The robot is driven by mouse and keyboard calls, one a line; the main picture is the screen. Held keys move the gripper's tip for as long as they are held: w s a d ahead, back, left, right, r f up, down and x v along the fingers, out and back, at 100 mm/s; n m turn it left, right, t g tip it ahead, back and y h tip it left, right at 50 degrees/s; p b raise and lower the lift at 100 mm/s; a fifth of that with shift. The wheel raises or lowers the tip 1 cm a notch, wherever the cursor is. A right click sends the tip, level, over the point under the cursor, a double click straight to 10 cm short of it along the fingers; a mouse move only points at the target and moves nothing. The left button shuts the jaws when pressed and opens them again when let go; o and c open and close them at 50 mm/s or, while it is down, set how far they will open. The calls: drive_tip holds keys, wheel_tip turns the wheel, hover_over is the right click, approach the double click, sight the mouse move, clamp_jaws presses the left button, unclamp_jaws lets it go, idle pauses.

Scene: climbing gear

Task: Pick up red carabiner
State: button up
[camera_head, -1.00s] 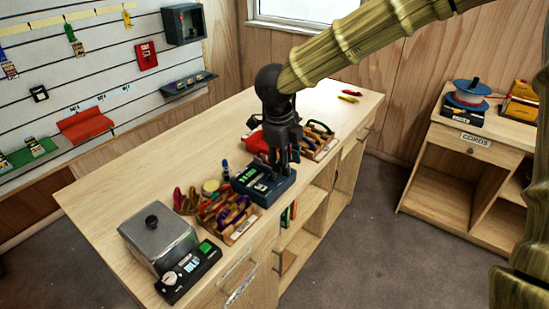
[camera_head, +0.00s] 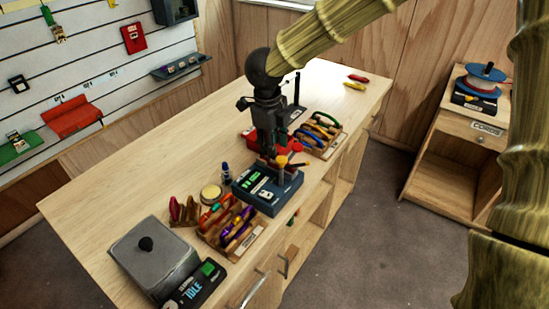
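My gripper (camera_head: 267,152) points down above the workbench, just behind and over a blue device with a green display (camera_head: 268,188). Its fingers are dark and small, so I cannot tell whether they are open or shut. I see nothing clearly held in it. No carabiner can be singled out for sure as the red one. A small red item (camera_head: 358,78) lies at the far end of the bench beside a yellow one (camera_head: 354,86). A pinkish-red item (camera_head: 174,208) stands in a small rack left of the near wooden tray. Colourful loops sit in the near tray (camera_head: 246,241).
A far wooden tray (camera_head: 331,152) holds more coloured loops. A red object (camera_head: 252,137) is partly hidden behind my gripper. A grey lidded box (camera_head: 150,262) stands at the near end. The bench's left side is clear. A cord cabinet (camera_head: 452,178) stands at right.

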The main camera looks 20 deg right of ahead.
drive_tip(key=shift+w+d+f, duration=0.15)
drive_tip(key=shift+w+f, duration=0.05)
drive_tip(key=shift+f, duration=0.45)
drive_tip(key=shift+w+d+f+p, duration=0.15)
drive_tip(key=shift+f+p, duration=0.15)
drive_tip(key=shift+f, duration=0.5)
drive_tip(key=shift+w+f+p, duration=0.1)
drive_tip(key=shift+f+p, duration=0.25)
drive_tip(key=shift+f, duration=0.5)
drive_tip(key=shift+w+d+f+p, duration=0.15)
drive_tip(key=shift+f+p, duration=0.15)
drive_tip(key=shift+f, duration=0.5)
clamp_jaws()
